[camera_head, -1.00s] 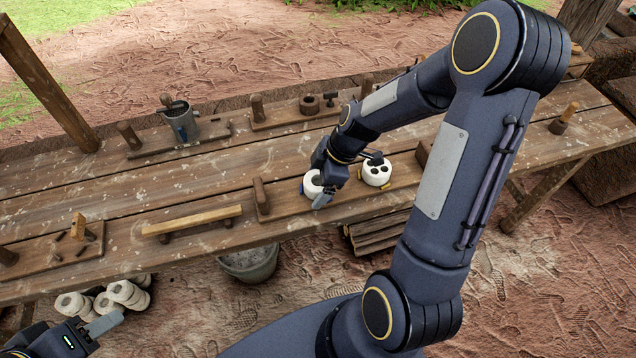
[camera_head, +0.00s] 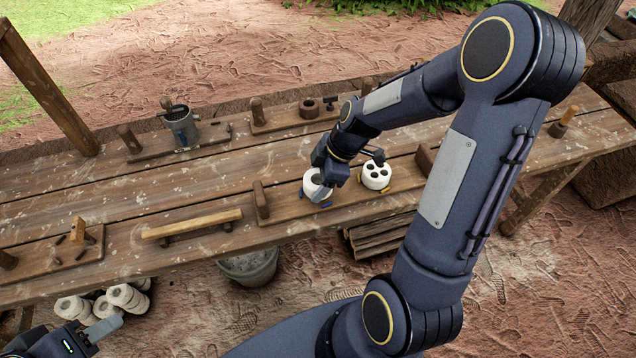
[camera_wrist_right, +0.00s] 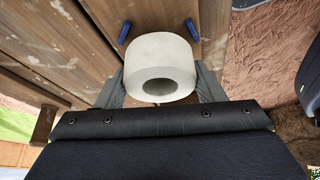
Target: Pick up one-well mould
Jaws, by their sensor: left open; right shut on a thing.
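The one-well mould (camera_head: 311,186) is a white round block with a single hole. My right gripper (camera_head: 322,190) is shut on it, over the wooden board on the bench. In the right wrist view the mould (camera_wrist_right: 160,62) sits between the two fingers of my right gripper (camera_wrist_right: 161,88), its well facing the camera. Two blue pegs (camera_wrist_right: 192,30) stand out on the board beyond the mould. I cannot tell how far above the board the mould is. My left gripper (camera_head: 97,330) is open and empty at the lower left, off the bench.
A white mould with several wells (camera_head: 376,175) stands just right of my right gripper on the same board (camera_head: 280,207). A wooden upright (camera_head: 261,199) is at the board's left end. A bucket (camera_head: 250,268) and white rolls (camera_head: 103,303) lie below the bench.

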